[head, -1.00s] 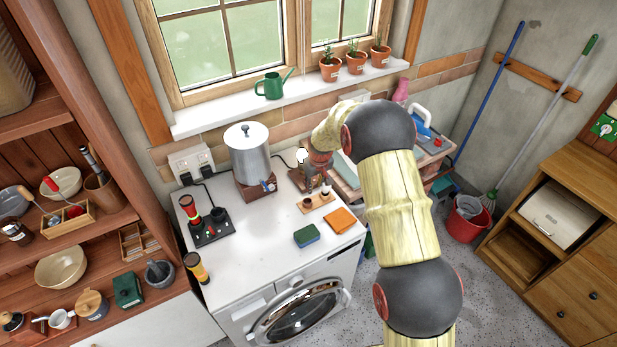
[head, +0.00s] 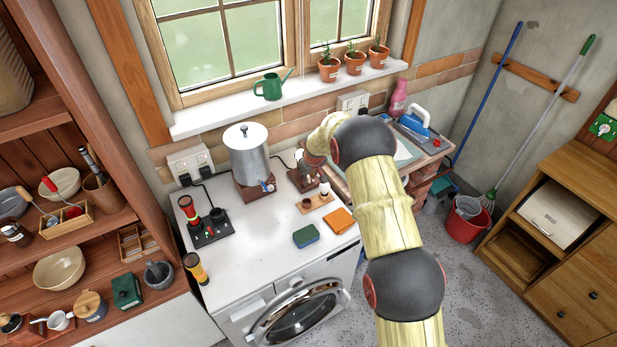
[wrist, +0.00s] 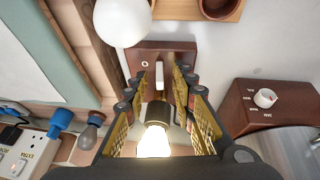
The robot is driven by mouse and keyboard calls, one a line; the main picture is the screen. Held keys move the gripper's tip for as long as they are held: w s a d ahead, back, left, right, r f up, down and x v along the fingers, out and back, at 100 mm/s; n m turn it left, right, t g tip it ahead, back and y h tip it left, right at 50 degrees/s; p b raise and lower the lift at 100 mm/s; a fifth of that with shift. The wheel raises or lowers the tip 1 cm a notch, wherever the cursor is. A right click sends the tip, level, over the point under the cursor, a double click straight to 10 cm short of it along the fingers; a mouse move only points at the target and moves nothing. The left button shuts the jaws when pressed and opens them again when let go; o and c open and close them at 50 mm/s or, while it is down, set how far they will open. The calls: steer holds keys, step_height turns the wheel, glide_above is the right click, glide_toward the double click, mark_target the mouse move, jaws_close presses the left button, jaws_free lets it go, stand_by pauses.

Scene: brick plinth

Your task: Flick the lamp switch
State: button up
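The lamp has a dark wooden base (head: 302,181) at the back right of the white worktop. In the wrist view the base (wrist: 180,50) carries an upright white switch lever (wrist: 159,74), with an "O" mark to its left. A bulb (wrist: 154,142) on a metal socket glows bright close to the camera, between the fingers. My gripper (wrist: 164,75) is open, its fingers either side of the lever and socket. I cannot tell whether a fingertip touches the lever. In the head view my wrist partly hides the gripper and lamp.
A metal urn (head: 246,155) stands left of the lamp. A small wooden board (head: 315,204) with a brown cup and a white-topped item lies in front.

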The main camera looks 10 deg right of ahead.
steer(key=c, duration=0.4)
jaws_close()
